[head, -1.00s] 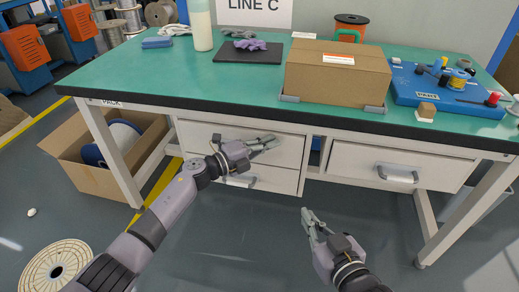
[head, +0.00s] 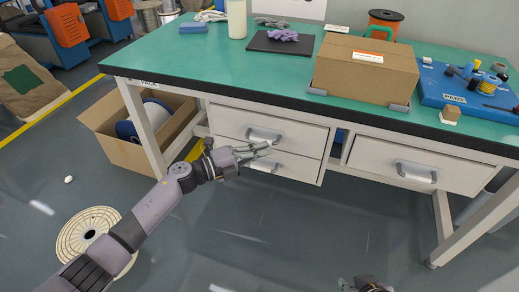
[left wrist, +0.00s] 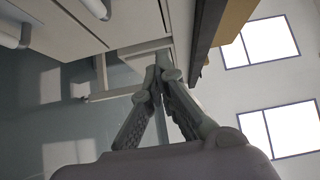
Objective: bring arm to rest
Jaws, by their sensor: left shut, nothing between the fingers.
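My left gripper (head: 268,152) is shut and empty in front of the workbench's left drawers in the head view. In the left wrist view its fingers (left wrist: 156,75) meet at the tips with nothing between them. My left arm reaches in from the lower left. My right arm shows only as a small dark part (head: 367,284) at the bottom edge of the head view. The right fingers are out of the picture.
The green workbench (head: 200,62) carries a cardboard box (head: 365,72), a blue board (head: 455,92) and a black mat (head: 280,43). Drawers (head: 265,133) sit beneath.

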